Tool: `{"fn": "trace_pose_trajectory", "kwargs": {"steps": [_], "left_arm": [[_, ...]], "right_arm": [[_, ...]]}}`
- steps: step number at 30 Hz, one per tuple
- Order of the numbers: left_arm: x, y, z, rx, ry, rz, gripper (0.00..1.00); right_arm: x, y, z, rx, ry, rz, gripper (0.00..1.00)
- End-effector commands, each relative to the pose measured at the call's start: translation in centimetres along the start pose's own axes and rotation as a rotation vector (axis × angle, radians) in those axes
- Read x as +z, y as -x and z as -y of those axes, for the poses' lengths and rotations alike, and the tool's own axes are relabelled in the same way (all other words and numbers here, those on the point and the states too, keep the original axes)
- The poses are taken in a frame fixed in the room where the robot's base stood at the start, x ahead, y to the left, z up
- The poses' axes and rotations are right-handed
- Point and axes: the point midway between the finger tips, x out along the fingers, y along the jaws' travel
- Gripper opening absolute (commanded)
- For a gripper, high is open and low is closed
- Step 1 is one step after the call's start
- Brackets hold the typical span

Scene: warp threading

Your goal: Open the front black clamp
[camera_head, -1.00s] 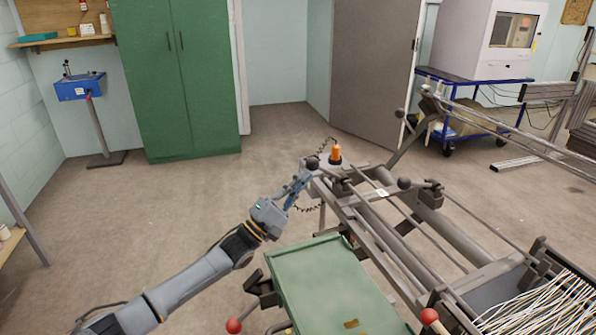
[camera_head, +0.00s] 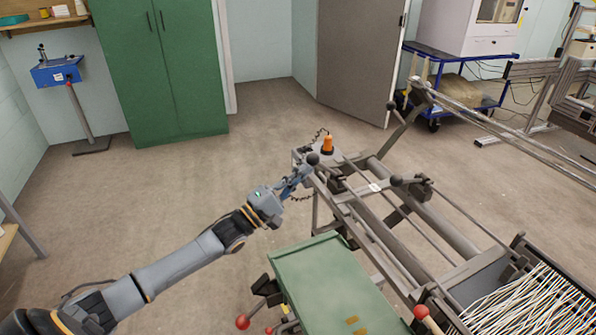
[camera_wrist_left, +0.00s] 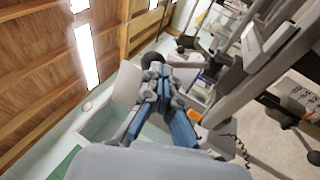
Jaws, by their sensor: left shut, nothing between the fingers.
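The metal loom frame (camera_head: 440,226) stands at the right, with clamp levers that end in black ball knobs. The nearest to my left gripper is a black knob (camera_head: 313,159) at the frame's left corner. Another black clamp (camera_head: 419,186) with a ball knob sits further right on the frame. My left gripper (camera_head: 301,172) is shut and empty, with its fingertips right beside the corner knob. In the left wrist view a dark ball (camera_wrist_left: 152,60) shows just past the fingertips (camera_wrist_left: 158,76); I cannot tell if they touch. My right gripper is not in view.
A green panel (camera_head: 330,285) lies in front of the frame, with red knobs (camera_head: 242,321) (camera_head: 421,312) near it. An orange object (camera_head: 327,145) with a coiled cord stands behind the corner knob. White threads (camera_head: 525,305) fill the lower right.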

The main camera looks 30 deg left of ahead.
Motion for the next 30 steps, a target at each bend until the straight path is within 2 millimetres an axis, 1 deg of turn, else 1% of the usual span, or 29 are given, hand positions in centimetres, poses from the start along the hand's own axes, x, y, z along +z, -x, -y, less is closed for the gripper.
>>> {"fn": "trace_pose_trajectory", "kwargs": {"steps": [8,11,14,16,18,24,27,30], "left_arm": [[0.2,-1.0,-1.0,0.001,-0.001,0.001,0.00],[0.3,-1.6,-1.5,-0.002,-0.001,0.000,0.00],[0.5,-2.7,-2.7,-0.035,-0.010,0.002,0.00],[0.6,-3.4,-3.4,-0.088,-0.019,0.002,0.00],[0.7,-4.1,-3.8,-0.145,-0.031,0.002,0.00],[1.1,-6.0,-4.3,-0.306,-0.062,0.001,0.00],[1.3,-6.8,-4.1,-0.373,-0.075,0.001,0.00],[1.4,-7.5,-3.5,-0.388,-0.077,0.000,0.00]], "right_arm": [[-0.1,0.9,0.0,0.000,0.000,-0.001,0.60],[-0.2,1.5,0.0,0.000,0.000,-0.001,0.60],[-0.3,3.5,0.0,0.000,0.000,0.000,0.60],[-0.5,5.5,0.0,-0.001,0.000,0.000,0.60],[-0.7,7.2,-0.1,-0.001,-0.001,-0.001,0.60],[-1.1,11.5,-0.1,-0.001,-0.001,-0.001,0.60],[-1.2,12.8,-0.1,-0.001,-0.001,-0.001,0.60],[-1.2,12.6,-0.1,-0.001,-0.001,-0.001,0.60]]}}
